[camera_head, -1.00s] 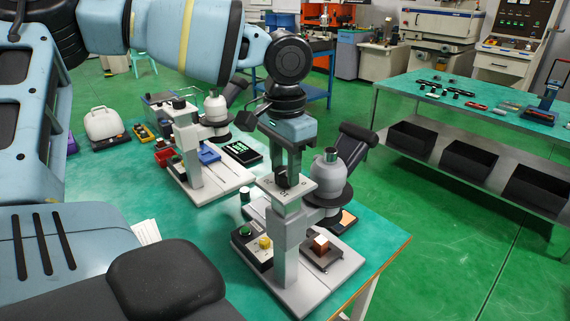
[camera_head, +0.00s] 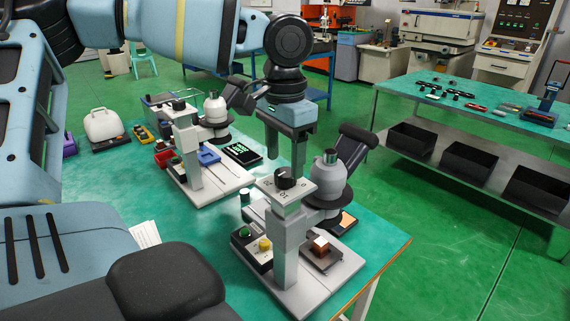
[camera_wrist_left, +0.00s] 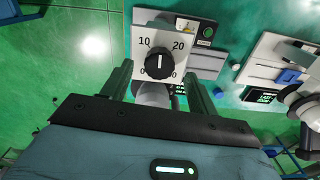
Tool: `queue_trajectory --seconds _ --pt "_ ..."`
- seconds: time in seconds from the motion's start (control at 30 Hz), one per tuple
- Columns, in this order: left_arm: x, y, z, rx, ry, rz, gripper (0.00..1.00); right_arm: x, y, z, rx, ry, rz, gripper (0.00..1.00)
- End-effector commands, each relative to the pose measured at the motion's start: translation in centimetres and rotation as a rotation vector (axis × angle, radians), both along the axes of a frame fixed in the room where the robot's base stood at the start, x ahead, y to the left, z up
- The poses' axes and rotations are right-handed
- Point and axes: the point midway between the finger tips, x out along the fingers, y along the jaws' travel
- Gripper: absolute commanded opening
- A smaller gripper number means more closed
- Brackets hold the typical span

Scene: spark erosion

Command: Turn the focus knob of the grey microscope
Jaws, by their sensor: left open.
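The grey microscope (camera_head: 286,240) stands at the near end of the green-topped table. On top of its column is a square dial plate with a black focus knob (camera_head: 285,178). In the left wrist view the knob (camera_wrist_left: 159,63) has a white mark pointing up, between the numbers 10 and 20. My left gripper (camera_head: 284,158) is open and points down, above the knob and apart from it. In the left wrist view its two fingers lie to either side of the dial, with nothing between them. My right gripper is not in view.
A second, paler microscope (camera_head: 192,150) stands behind to the left, near a black display box (camera_head: 242,153). A control box (camera_head: 252,248) with green and yellow buttons sits on the grey base. Green floor separates this table from a bench (camera_head: 470,100) at right.

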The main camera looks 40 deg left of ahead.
Motion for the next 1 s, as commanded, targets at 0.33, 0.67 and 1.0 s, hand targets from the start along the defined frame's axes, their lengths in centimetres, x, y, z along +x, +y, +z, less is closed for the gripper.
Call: queue_trajectory --seconds 0.33,0.67,1.0 --pt "0.1 0.0 4.7 0.000 -0.002 0.000 0.59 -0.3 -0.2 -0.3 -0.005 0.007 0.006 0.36" --pt "0.0 0.0 5.2 0.000 -0.001 -0.001 0.59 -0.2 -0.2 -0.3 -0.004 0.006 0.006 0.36" --pt "0.0 0.0 5.2 0.000 0.000 -0.001 0.59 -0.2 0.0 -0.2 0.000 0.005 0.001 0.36"
